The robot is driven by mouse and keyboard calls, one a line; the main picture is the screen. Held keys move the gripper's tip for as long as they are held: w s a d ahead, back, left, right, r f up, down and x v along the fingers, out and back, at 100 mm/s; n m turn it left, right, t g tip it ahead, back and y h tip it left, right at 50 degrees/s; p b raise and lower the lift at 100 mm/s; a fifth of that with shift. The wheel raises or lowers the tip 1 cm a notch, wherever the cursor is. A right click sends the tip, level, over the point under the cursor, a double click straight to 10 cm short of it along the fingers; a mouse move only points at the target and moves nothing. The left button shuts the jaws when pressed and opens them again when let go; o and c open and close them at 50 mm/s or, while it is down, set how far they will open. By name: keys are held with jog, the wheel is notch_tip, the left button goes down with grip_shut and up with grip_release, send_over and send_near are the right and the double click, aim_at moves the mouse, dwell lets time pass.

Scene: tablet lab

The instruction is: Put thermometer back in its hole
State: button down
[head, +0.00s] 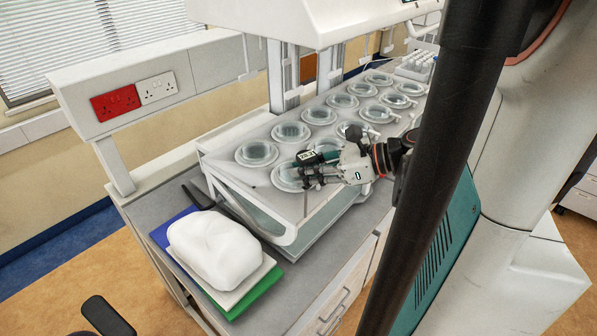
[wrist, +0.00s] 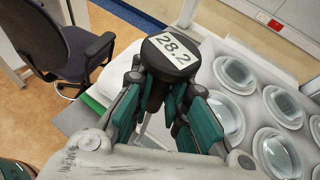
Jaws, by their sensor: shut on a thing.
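The thermometer has a round black head with a white display reading 28.2 (wrist: 172,52). It also shows in the head view (head: 307,157), where a thin stem seems to hang below it. My gripper (head: 316,174) is shut on the thermometer just below its head, with teal finger pads on both sides in the wrist view (wrist: 165,100). It is over the front end of the white water bath (head: 262,190), near the front lids. The thermometer's hole cannot be made out, and I cannot tell where the stem's tip is.
Several round lids (head: 257,153) cover the bath top in two rows. A white lumpy bag (head: 212,245) lies on coloured boards (head: 262,292) at the bench's front end. A white overhead unit (head: 310,18) stands above the bath. A dark chair (wrist: 70,50) stands on the floor beyond the bench.

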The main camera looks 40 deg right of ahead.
jog(key=shift+w+a, duration=1.8)
jog(key=shift+w, duration=7.9)
jog(key=shift+f+b, duration=4.6)
jog(key=shift+f, duration=1.3)
jog(key=c, duration=1.5)
grip_release()
jog(key=v, duration=1.2)
jog(key=shift+f, duration=0.1)
